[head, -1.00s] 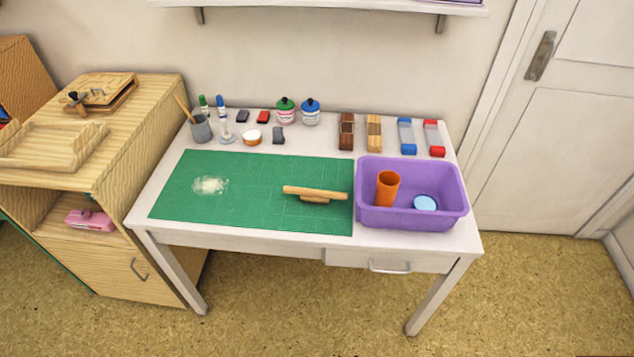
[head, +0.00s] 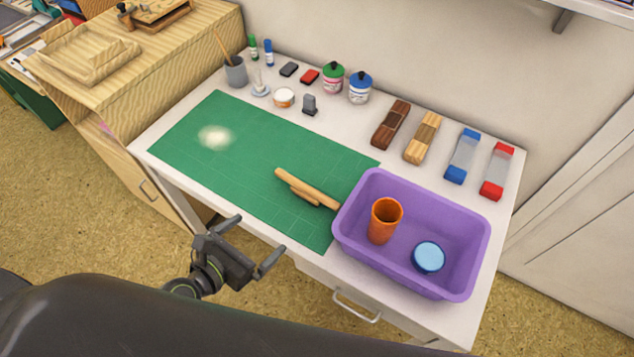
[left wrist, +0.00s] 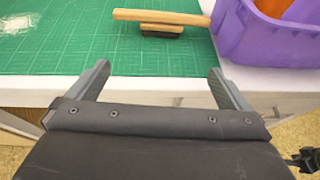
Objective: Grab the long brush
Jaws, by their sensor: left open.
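The long brush (head: 308,190) has a wooden handle and lies on the green cutting mat (head: 240,165), its right end close to the purple bin. In the left wrist view the brush (left wrist: 160,20) shows a dark bristle side against the mat. My left gripper (head: 255,243) is open and empty in front of the table's front edge, below and left of the brush. In the left wrist view its two fingers (left wrist: 160,85) point toward the mat, with the brush ahead of them.
The purple bin (head: 365,255) stands right of the mat and holds an orange cup (head: 385,222) and a blue round lid (head: 428,257). A white powdery patch (head: 214,137) is on the mat's left. Jars, blocks and a pencil cup (head: 236,72) line the table's back.

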